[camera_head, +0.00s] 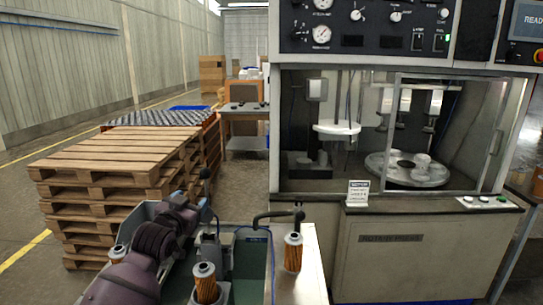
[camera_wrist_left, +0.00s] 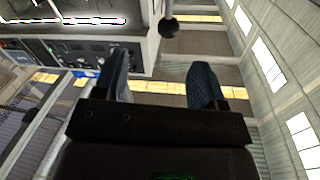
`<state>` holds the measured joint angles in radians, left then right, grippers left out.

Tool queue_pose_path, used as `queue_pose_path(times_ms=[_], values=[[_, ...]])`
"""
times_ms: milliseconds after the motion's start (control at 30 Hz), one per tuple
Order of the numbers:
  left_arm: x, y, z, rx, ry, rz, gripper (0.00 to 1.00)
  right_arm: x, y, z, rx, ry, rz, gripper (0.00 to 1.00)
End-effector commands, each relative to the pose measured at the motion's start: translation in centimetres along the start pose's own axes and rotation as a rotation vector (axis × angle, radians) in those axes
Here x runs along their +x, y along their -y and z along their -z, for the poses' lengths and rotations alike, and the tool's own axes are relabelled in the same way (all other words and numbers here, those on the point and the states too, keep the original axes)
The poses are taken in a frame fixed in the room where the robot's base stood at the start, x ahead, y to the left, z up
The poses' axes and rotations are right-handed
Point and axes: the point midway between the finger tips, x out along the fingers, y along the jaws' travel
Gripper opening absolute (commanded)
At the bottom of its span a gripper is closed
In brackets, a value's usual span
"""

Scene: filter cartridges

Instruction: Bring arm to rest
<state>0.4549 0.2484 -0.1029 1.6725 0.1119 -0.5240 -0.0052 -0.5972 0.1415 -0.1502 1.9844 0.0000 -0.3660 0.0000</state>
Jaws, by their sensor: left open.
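My left arm comes in from the lower left in the head view, over a grey-green bin (camera_head: 256,272). My left gripper (camera_wrist_left: 160,80) is open in the left wrist view, with two dark blue fingers apart and nothing between them. One orange filter cartridge (camera_head: 206,284) with a metal top stands in front of the arm. A second cartridge (camera_head: 293,253) stands upright to the right, below a black bent rod. A third cartridge (camera_head: 117,257) is partly hidden behind my arm. My right gripper does not show.
A test machine (camera_head: 430,245) with a glazed chamber and round turntable (camera_head: 407,168) stands at the right. Stacked wooden pallets (camera_head: 120,165) stand at the left. A grey table (camera_head: 245,110) is behind. A black ball on a rod (camera_wrist_left: 169,27) shows beyond the fingers.

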Motion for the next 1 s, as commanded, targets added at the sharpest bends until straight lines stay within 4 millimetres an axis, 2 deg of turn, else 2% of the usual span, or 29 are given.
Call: queue_pose_path(times_ms=[33, 100, 467, 667, 900, 1000], values=[[-1.6, -0.4, -2.0, -0.004, 0.005, 0.003, 0.64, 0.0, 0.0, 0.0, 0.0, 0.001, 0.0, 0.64], [-3.6, -0.9, -4.1, -0.008, 0.006, 0.007, 0.64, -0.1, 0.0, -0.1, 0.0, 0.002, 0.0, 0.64], [-15.3, -3.0, -14.8, -0.04, 0.096, 0.039, 0.64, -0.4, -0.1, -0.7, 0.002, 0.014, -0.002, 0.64], [-22.7, -4.3, -20.8, -0.072, 0.218, 0.059, 0.64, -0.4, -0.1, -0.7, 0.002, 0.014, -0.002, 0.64], [-32.3, -5.9, -28.0, -0.127, 0.411, 0.084, 0.64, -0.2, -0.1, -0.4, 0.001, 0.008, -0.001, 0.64], [-35.6, -6.5, -30.2, -0.143, 0.48, 0.094, 0.64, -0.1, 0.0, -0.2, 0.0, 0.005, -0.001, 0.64]])
